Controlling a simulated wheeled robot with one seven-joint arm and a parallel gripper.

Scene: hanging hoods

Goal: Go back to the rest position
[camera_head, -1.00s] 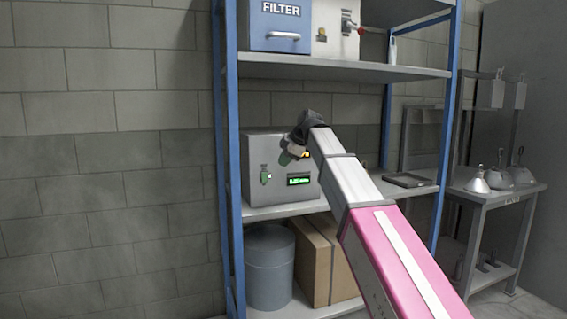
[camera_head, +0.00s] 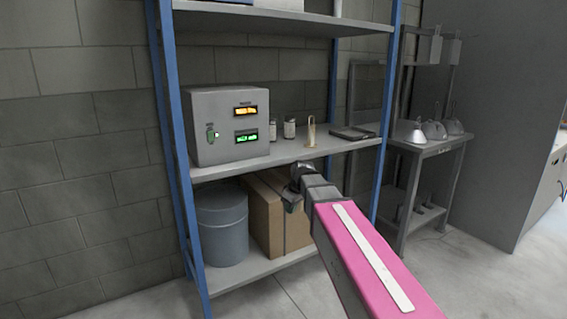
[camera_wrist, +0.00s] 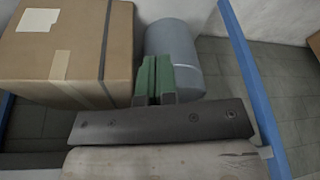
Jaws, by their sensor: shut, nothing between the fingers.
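My gripper (camera_wrist: 154,82) shows in the wrist view with its two green fingers together and nothing between them. In the head view my gripper (camera_head: 291,205) points down in front of the lower part of the shelf rack, below the middle shelf's edge. It is in front of the cardboard box (camera_head: 266,222), apart from it as far as I can tell. My arm reaches in from the lower right. In the wrist view the cardboard box (camera_wrist: 75,55) is at the upper left and the grey drum (camera_wrist: 174,45) lies beyond the fingers.
A grey box with orange and green displays (camera_head: 228,125) stands on the middle shelf (camera_head: 285,152) of a blue-post rack. Small jars (camera_head: 289,128), a brass-coloured piece (camera_head: 311,131) and a dark tray (camera_head: 352,133) are beside it. A side table (camera_head: 432,145) holds metal hoods. Floor at right is clear.

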